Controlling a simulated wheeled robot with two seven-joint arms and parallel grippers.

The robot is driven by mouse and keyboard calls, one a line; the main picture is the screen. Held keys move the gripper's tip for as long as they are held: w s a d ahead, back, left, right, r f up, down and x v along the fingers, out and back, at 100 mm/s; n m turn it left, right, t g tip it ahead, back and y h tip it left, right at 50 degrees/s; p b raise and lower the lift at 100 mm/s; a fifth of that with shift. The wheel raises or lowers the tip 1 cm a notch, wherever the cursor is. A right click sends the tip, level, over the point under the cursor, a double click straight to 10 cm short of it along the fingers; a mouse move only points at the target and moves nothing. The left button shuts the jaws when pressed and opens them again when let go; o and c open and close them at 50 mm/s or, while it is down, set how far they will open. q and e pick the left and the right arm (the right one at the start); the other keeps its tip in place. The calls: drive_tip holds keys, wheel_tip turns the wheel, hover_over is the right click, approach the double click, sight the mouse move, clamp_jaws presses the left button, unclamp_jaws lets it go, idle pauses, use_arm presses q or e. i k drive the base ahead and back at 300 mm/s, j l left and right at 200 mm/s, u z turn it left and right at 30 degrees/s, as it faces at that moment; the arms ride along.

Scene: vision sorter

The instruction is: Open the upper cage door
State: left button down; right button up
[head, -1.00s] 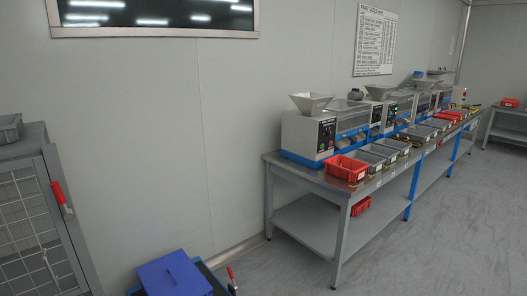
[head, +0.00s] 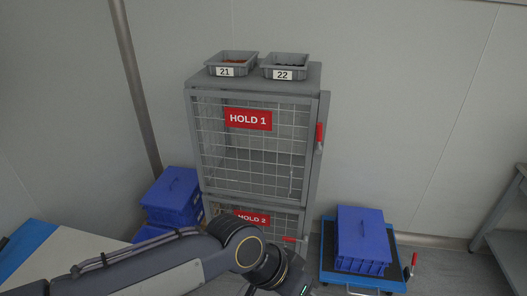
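A grey wire-mesh cage (head: 315,165) stands against the wall in the middle. Its upper door (head: 250,160) carries a red HOLD 1 sign (head: 248,119) and looks closed. A red upright handle (head: 319,138) is at the right edge of the upper door. The lower door carries a HOLD 2 sign (head: 251,217) and is partly hidden by my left arm. My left gripper (head: 294,287) is low in front of the cage, below the upper door, cut off by the bottom edge; its fingers do not show. My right gripper is out of view.
Two grey bins, 21 (head: 231,64) and 22 (head: 285,67), sit on the cage top. Blue crates (head: 172,197) stand left of it. A blue lidded crate (head: 362,240) sits on a low trolley (head: 390,281) to the right. A table (head: 55,265) is at the lower left.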

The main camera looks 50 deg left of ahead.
sight(251, 120)
drive_tip(key=u, duration=1.9)
drive_tip(key=i+j, duration=0.25)
drive_tip(key=i, duration=0.25)
drive_tip(key=i+l+z, duration=0.05)
